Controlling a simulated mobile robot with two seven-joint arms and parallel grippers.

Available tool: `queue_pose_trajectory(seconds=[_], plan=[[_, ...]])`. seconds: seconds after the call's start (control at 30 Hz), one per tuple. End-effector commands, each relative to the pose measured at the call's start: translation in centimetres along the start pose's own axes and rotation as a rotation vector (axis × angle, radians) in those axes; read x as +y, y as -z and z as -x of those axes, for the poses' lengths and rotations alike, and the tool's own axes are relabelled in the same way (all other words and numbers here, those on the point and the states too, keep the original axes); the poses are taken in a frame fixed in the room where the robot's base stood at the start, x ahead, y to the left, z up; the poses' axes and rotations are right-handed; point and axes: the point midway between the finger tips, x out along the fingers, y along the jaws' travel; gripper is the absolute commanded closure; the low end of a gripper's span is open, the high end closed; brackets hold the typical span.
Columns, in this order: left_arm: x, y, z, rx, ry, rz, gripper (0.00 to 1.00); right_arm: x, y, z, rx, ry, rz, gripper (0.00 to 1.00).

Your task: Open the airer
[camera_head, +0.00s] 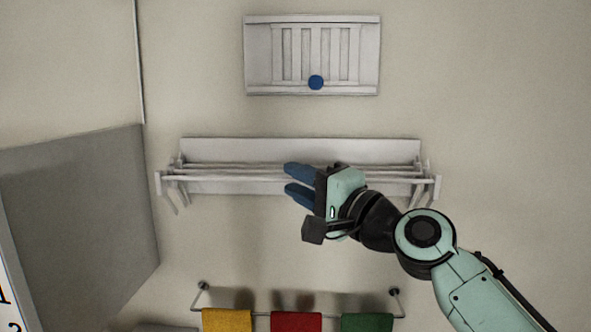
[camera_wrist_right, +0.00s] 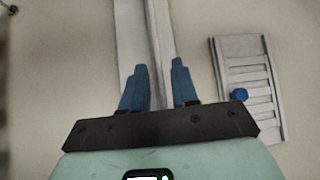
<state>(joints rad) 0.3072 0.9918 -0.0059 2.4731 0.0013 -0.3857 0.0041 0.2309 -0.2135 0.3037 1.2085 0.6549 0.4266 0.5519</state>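The airer (camera_head: 220,150) is a white rack on the wall in the middle of the head view, with several long thin rails and a short arm at each end. It looks folded close to the wall. My right gripper (camera_head: 288,178) is in front of its middle, fingers pointing left. Its two blue fingers are apart. In the right wrist view a white rail of the airer (camera_wrist_right: 157,30) runs lengthwise between the open fingers (camera_wrist_right: 159,64); I cannot tell whether the fingers reach around it or touch it. My left gripper is not in view.
A white slatted wall panel (camera_head: 312,20) with a blue knob (camera_head: 316,82) is above the airer. Below hangs a towel rail (camera_head: 260,315) with yellow, red and green towels. A grey panel (camera_head: 80,210) stands at left. The wall at right is bare.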

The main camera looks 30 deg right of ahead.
Motion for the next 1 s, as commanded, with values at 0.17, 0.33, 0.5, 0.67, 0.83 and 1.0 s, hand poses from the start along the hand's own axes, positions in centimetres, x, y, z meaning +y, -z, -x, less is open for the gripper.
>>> queue_pose_trajectory(seconds=[0.17, 0.33, 0.5, 0.67, 0.83, 1.0], plan=[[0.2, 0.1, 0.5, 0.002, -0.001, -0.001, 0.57, -0.1, 0.0, -1.0, 0.0, 0.001, -0.001, 0.71], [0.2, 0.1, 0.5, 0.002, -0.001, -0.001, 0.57, 0.0, 0.0, -1.1, 0.0, 0.001, 0.0, 0.71], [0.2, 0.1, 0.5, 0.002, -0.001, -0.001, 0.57, 0.0, 0.0, -1.1, 0.0, 0.001, 0.0, 0.97], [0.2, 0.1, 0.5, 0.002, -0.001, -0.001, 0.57, 0.0, 0.0, -1.1, 0.0, 0.001, 0.0, 1.0], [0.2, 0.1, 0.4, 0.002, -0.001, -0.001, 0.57, -0.1, -0.3, -0.8, 0.0, 0.001, 0.0, 1.0], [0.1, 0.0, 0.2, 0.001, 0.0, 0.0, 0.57, -0.3, -1.2, 0.2, -0.001, 0.0, 0.001, 1.0]])
